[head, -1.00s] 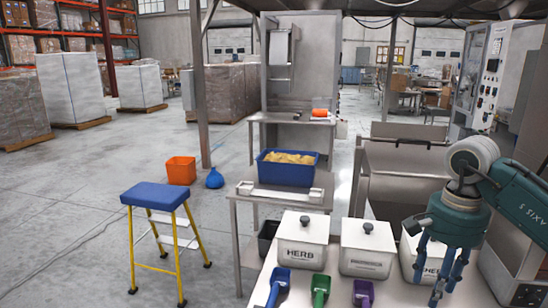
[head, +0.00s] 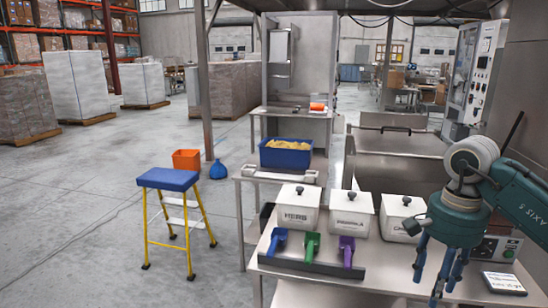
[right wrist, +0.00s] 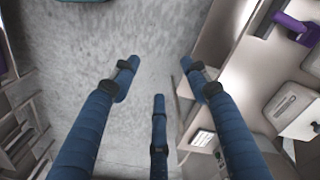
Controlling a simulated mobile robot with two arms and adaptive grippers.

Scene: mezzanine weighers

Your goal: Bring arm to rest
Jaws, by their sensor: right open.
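My right gripper (head: 440,270) hangs with its blue fingers pointing down at the right of the head view, over the front of the white table (head: 385,277). In the right wrist view its fingers (right wrist: 160,85) are spread apart and nothing is between them. Grey floor shows below and beyond the fingers there. My left gripper is not in the head view.
White lidded bins (head: 347,215) stand on the table behind a dark tray (head: 310,260) with blue, green and purple (head: 347,250) scoops. A scale (head: 504,284) lies right of my gripper.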

